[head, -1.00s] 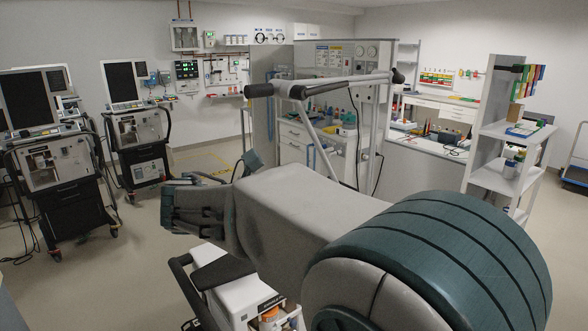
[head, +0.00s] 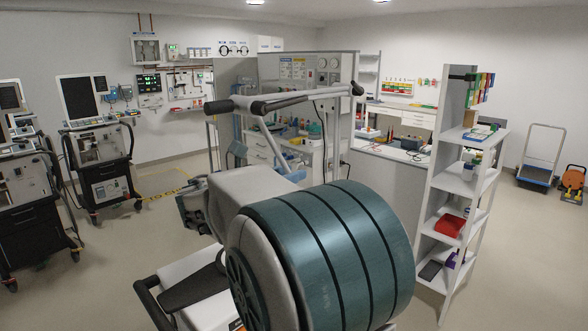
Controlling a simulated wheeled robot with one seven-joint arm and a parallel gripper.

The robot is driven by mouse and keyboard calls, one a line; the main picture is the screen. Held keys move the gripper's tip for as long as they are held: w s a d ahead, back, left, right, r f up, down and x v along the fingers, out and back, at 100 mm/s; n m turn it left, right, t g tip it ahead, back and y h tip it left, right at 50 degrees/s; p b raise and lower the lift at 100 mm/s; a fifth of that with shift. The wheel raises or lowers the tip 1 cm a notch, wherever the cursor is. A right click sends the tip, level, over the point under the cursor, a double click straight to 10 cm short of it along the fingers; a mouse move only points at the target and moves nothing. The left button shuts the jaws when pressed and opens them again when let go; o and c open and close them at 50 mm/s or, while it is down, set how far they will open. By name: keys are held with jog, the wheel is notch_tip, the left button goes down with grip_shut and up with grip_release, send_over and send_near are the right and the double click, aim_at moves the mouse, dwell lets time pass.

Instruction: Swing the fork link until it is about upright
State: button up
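A grey tubular frame (head: 308,97) with black end grips stands past my arm in the head view; a strut slants down from its crossbar. It may be the fork link, but I cannot tell for sure. The slanting strut leans rather than standing upright, and its lower end is hidden behind my arm. My gripper (head: 193,206) shows only in part, dark, at the far end of my arm, left of and lower than the frame in the picture. My arm hides much of it, so its fingers cannot be read.
Ventilators on black wheeled stands (head: 100,150) are at the left. A white unit with a black rail (head: 150,306) is close at the lower left. An open shelf rack (head: 455,130) stands at the right. A trolley (head: 540,160) is at the far right; floor before it is clear.

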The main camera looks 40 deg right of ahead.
jog(key=shift+w+d, duration=0.15)
jog(key=shift+d, duration=0.9)
grip_shut()
jog(key=shift+a, duration=0.15)
